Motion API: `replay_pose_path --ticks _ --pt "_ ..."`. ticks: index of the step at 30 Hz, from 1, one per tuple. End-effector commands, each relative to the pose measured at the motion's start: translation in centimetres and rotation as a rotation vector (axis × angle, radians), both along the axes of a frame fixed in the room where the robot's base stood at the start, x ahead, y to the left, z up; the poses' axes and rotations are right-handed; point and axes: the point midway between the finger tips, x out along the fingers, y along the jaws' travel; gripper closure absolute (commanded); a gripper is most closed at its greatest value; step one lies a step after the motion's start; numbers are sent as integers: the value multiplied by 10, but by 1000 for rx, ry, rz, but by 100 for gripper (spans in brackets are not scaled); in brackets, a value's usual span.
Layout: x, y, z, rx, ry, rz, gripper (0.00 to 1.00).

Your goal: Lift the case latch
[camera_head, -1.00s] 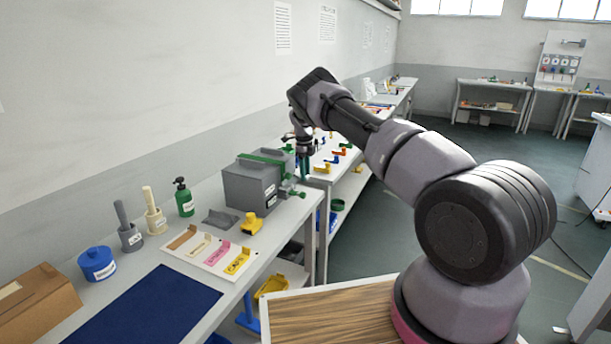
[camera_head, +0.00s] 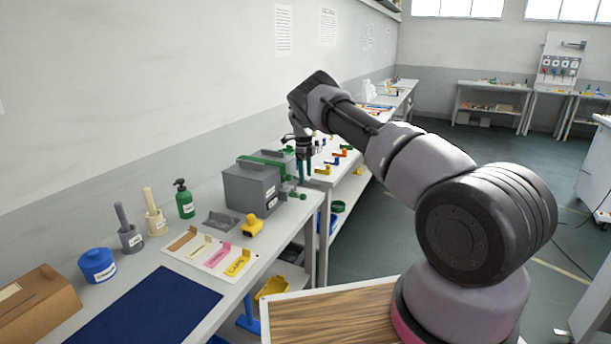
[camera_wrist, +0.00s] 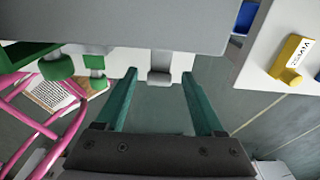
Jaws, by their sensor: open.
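The grey case (camera_head: 250,189) stands on the near bench against the wall, with a white label on its side. In the wrist view its grey underside or wall (camera_wrist: 130,18) fills the top. A small grey tab, which looks like the latch (camera_wrist: 159,78), sticks out from the case edge. My gripper (camera_wrist: 160,80) is open, its two teal fingers on either side of the tab with gaps visible. Whether the fingers touch the latch cannot be told.
A yellow part (camera_head: 253,225) stands in front of the case. Pink bars (camera_wrist: 45,125) show at the wrist view's left.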

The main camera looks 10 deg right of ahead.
Motion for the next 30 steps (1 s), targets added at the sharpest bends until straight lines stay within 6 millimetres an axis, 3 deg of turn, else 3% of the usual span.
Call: replay_pose_path --ticks 16,21,30 --pt "4 4 93 0 -2 0 30" --pt "4 5 105 0 -3 0 30" --pt "4 5 106 0 -2 1 30"
